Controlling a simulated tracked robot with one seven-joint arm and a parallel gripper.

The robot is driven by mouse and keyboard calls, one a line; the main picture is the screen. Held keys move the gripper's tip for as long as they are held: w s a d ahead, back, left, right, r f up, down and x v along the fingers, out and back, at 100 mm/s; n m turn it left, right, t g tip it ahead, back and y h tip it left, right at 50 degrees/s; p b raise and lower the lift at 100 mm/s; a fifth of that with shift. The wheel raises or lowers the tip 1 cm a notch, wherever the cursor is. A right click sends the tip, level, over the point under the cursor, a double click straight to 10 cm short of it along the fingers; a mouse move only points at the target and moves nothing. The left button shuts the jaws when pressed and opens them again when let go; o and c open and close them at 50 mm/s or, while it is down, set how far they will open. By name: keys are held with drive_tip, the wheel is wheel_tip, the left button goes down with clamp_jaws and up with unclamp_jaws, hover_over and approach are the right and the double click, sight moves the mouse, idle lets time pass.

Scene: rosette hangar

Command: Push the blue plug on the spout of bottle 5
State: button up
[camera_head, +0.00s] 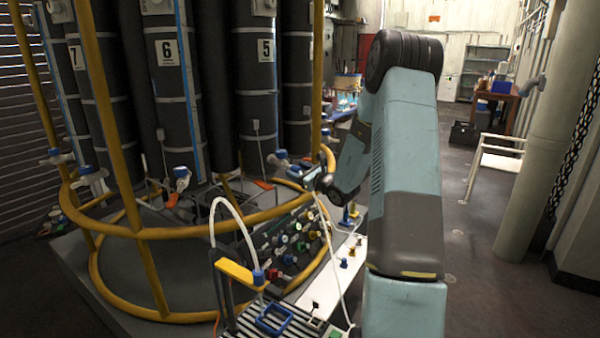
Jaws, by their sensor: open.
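Bottle 5 (257,75) is a tall dark cylinder with a white number label, standing in the rosette behind the yellow rails. A blue piece (281,155) shows low at its right side, near the yellow rail. It looks like the plug or part of the spout, but it is too small to tell which. My gripper (308,179) is at the rail, just right of and below this blue piece, and is open. I cannot tell whether its fingers touch anything. My arm hides much of the area to the right.
Bottles 6 (170,75) and 7 (75,85) stand to the left, with blue-topped white fittings below. Yellow rails (150,233) ring the rosette. Several coloured knobs or plugs (300,228) are at its front right. The floor (475,260) at right is clear up to a grey pillar (535,150).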

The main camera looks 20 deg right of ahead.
drive_tip(key=v, duration=1.3)
drive_tip(key=shift+s+d, duration=0.2)
drive_tip(key=shift+s, duration=0.15)
drive_tip(key=s+a+r+n+g+y, duration=0.2)
drive_tip(key=s+a+r+n+g, duration=0.15)
drive_tip(key=s+a+n, duration=0.35)
drive_tip(key=s+a+r+n+g+y, duration=0.1)
drive_tip(key=s+a+r+n+g, duration=0.3)
drive_tip(key=a, duration=0.5)
drive_tip(key=s+a+r+n+g+y, duration=0.2)
drive_tip(key=s+a+r+n+g, duration=0.1)
drive_tip(key=a+n+g, duration=0.4)
drive_tip(key=s+a+r+n+h, duration=0.1)
drive_tip(key=s+a+n+h, duration=0.3)
drive_tip(key=s, duration=0.7)
drive_tip(key=s+d+r+n+t+h, duration=0.3)
drive_tip(key=s+d+r+n+h, duration=0.2)
drive_tip(key=s+d+n+h, duration=0.1)
drive_tip(key=shift+s+d+n+h, duration=0.3)
drive_tip(key=shift+s+n, duration=0.4)
drive_tip(key=shift+s, duration=0.45)
